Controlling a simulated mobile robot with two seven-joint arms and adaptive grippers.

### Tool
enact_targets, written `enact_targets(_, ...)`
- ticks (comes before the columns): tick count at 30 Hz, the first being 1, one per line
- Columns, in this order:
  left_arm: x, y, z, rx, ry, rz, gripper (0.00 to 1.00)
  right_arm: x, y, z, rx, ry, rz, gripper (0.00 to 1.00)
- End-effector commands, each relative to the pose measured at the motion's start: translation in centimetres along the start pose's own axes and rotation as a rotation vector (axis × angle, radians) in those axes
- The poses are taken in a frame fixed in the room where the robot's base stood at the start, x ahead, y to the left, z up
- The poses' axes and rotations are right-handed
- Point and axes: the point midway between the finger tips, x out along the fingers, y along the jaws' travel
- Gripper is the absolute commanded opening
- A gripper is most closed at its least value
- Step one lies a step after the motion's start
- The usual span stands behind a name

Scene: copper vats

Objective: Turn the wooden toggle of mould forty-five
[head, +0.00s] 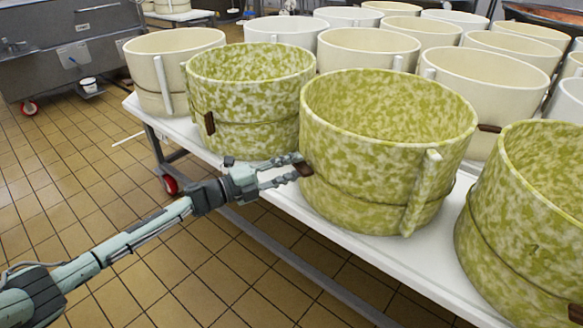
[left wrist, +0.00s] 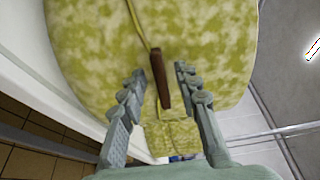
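A green-and-cream mottled mould (head: 365,190) stands on the white table in the head view. Its brown wooden toggle (head: 303,168) is on its left side, low on the wall. My left gripper (head: 290,170) reaches to this toggle. In the left wrist view the toggle (left wrist: 160,80) stands lengthwise between the two fingers of my left gripper (left wrist: 160,74). The fingers are apart, with a gap on each side of the toggle. The mottled mould wall (left wrist: 95,60) fills the view behind it. No number forty-five is readable. My right gripper is not in view.
Similar mottled moulds stand on both sides, one at the left (head: 245,95) with its own toggle (head: 209,122) and one at the right (head: 525,230). Cream moulds (head: 370,50) crowd the table behind. The tiled floor (head: 150,270) in front is open.

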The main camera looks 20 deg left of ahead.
Motion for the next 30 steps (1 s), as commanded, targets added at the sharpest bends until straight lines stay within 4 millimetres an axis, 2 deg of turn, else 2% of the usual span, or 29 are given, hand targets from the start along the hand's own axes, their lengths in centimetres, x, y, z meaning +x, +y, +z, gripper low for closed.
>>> enact_targets(5, -2.3, 0.2, 0.0, 0.0, -0.001, 0.004, 0.32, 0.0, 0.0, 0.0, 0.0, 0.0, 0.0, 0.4)
enact_targets(12, -7.5, 0.2, 0.0, -0.001, -0.001, 0.005, 0.32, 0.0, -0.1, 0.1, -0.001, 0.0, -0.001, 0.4)
enact_targets(18, -10.7, 0.1, 0.0, -0.001, -0.001, 0.003, 0.32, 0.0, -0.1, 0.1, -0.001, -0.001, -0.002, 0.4)
enact_targets(23, -11.8, 0.1, 0.0, -0.001, -0.001, 0.002, 0.32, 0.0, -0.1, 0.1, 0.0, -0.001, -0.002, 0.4)
enact_targets(30, -11.9, 0.0, 0.0, 0.0, -0.001, 0.0, 0.32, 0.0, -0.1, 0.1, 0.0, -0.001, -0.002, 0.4)
